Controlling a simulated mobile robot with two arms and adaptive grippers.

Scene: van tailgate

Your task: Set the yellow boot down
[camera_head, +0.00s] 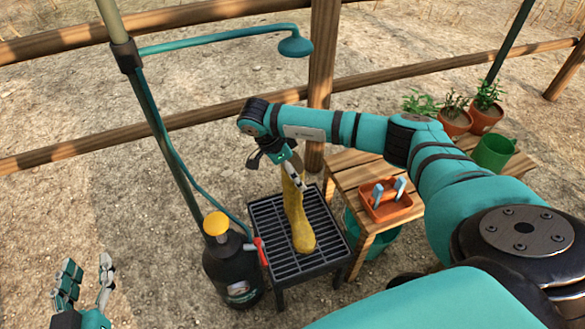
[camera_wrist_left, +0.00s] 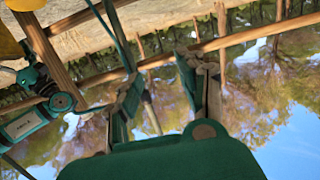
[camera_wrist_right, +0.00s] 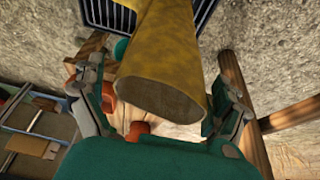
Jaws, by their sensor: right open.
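The yellow boot (camera_head: 299,225) stands on the dark slatted rack (camera_head: 263,215), its toe toward the front and its shaft upright. My right gripper (camera_head: 294,178) is at the boot's upper shaft. In the right wrist view, the boot (camera_wrist_right: 165,75) lies between the two spread fingers of this gripper (camera_wrist_right: 160,103), with its open top facing the camera. Whether a finger touches the boot is unclear. My left gripper (camera_head: 88,272) is open and empty at the lower left, away from the boot. The left wrist view shows its fingers (camera_wrist_left: 168,88) apart.
A black sprayer with a yellow cap (camera_head: 231,265) stands left of the rack, beside a shower pole (camera_head: 160,130). A wooden fence (camera_head: 190,118) runs behind.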

